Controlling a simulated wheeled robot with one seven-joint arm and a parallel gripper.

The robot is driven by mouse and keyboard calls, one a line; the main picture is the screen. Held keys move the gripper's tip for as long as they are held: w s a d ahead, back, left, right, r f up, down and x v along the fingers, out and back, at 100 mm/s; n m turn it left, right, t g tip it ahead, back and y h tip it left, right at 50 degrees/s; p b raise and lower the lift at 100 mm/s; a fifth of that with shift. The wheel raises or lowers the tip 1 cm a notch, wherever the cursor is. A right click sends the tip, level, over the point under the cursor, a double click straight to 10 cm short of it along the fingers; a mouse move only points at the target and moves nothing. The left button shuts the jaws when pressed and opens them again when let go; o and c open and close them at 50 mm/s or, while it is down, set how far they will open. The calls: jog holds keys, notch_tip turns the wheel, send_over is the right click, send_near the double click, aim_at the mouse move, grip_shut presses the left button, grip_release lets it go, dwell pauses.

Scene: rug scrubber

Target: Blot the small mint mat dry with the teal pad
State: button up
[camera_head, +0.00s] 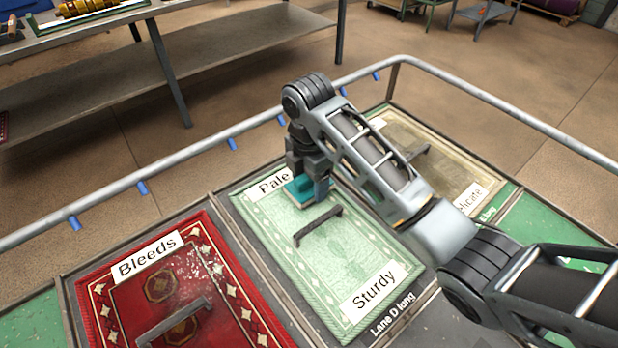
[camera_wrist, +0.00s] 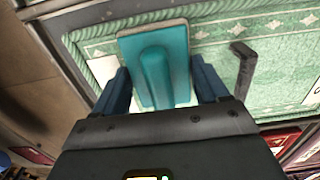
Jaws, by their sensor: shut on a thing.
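The mint mat (camera_head: 336,262) lies in the middle bay, with a pale patterned border and labels reading "Pale" and "Sturdy". A dark bar handle (camera_head: 318,226) stands over its middle. My gripper (camera_head: 308,186) is at the mat's far left end, close to the "Pale" label. It is shut on the teal pad (camera_head: 300,188), gripping its raised ridge. In the wrist view, the teal pad (camera_wrist: 178,52) lies flat between the two blue fingers, over the mint mat (camera_wrist: 225,45). Whether the pad presses on the mat cannot be told for sure.
A red mat (camera_head: 165,290) labelled "Bleeds", with its own handle, lies to the left. A beige mat (camera_head: 440,150) lies to the right, partly behind my arm. A grey rail (camera_head: 200,150) with blue clips runs around the far side. A grey workbench (camera_head: 110,75) stands beyond.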

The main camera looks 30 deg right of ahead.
jog(key=shift+s+f, duration=0.1)
jog(key=shift+f, duration=0.05)
notch_tip(320, 180, up, 5)
jog(key=p, duration=0.4)
jog(key=shift+p, duration=0.4)
jog(key=shift+f, duration=0.15)
